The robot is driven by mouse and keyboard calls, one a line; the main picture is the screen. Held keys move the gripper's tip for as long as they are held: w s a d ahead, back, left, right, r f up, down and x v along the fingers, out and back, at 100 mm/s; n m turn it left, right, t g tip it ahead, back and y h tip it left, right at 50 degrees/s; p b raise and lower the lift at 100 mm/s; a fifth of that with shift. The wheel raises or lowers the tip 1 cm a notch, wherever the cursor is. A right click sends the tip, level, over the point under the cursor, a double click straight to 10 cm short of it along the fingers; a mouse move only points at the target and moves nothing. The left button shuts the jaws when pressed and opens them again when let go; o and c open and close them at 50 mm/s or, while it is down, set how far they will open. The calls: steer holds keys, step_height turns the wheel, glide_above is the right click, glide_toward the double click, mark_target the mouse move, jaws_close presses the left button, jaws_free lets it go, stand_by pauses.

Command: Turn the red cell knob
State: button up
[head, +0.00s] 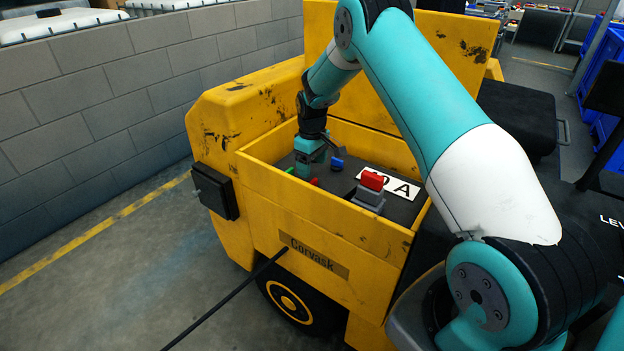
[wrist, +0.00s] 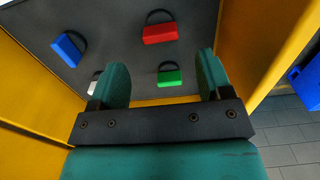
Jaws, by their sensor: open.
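The red knob (wrist: 160,33) sits on a dark panel in the wrist view, with a black curved mark behind it. It lies beyond and between my gripper's fingertips (wrist: 161,62), apart from both fingers. My gripper is open and empty. In the head view, my gripper (head: 306,168) points down into the yellow machine's open compartment, and a small part of the red knob (head: 314,182) shows beside it. The fingertips are hard to make out there.
A blue knob (wrist: 66,50), a green knob (wrist: 169,77) and a white one (wrist: 93,83), partly behind a finger, share the panel. A red block on a grey base (head: 370,195) and a white label (head: 405,188) are to the right. Yellow walls (head: 330,215) enclose the compartment.

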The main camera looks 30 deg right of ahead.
mark_target(312, 181)
step_height(312, 181, down, 7)
steer(key=shift+r+p, duration=0.1)
steer(key=shift+p, duration=0.4)
steer(key=c, duration=0.9)
